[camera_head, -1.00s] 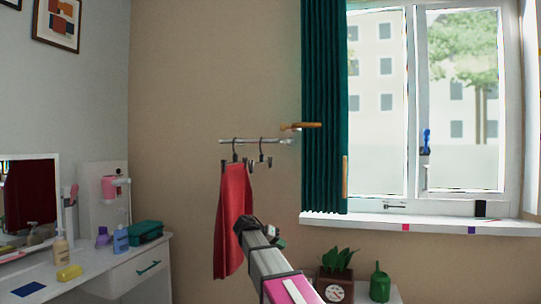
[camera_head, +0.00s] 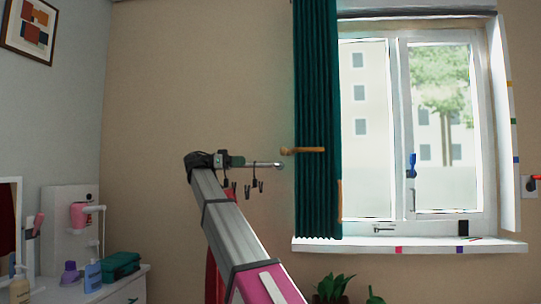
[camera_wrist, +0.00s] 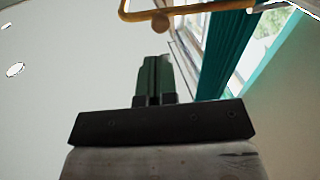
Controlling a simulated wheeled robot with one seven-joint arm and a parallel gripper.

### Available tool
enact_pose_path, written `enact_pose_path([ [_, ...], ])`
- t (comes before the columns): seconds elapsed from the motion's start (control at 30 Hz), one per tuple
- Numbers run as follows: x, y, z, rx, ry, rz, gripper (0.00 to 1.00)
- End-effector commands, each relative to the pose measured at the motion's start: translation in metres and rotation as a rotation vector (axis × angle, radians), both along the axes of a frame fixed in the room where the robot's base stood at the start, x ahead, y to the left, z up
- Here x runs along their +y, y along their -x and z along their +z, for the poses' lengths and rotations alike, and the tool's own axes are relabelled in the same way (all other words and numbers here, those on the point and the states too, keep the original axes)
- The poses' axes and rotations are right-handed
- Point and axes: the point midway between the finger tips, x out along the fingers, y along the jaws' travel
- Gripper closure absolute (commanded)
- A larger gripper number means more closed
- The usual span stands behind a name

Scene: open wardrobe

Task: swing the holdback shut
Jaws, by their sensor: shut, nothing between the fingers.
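The holdback (camera_head: 303,150) is a brass-coloured arm on the wall at the left edge of the green curtain (camera_head: 317,110). It reaches across the front of the curtain. In the wrist view a curved brass bar with a round knob, which looks like the holdback (camera_wrist: 190,10), crosses the top, beyond my fingertips. My gripper (camera_head: 234,160) is left of the holdback and apart from it in the head view, at about the height of the hook rail. In the wrist view my gripper (camera_wrist: 154,62) has its fingers together and empty, pointing up toward the bar.
A wall rail (camera_head: 262,165) with hanging clips lies right beside my gripper in the head view. A red cloth (camera_head: 212,275) is partly hidden behind my arm. The window (camera_head: 415,130) and its sill (camera_head: 430,245) are at right. A dresser (camera_head: 125,292) stands at lower left.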

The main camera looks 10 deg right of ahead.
Motion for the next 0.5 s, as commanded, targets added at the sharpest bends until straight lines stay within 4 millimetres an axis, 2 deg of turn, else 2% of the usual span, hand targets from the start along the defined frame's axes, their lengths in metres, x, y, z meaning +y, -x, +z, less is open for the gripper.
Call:
enact_pose_path([
  [0.03,0.004,0.002,0.011,-0.025,0.009,-0.010,1.00],
  [0.1,0.006,0.006,0.020,-0.048,0.020,-0.020,1.00],
  [0.23,0.002,0.010,0.024,-0.060,0.026,-0.027,1.00],
  [0.37,-0.014,0.012,0.025,-0.060,0.025,-0.028,1.00],
  [0.5,-0.039,0.016,0.026,-0.059,0.024,-0.028,1.00],
])
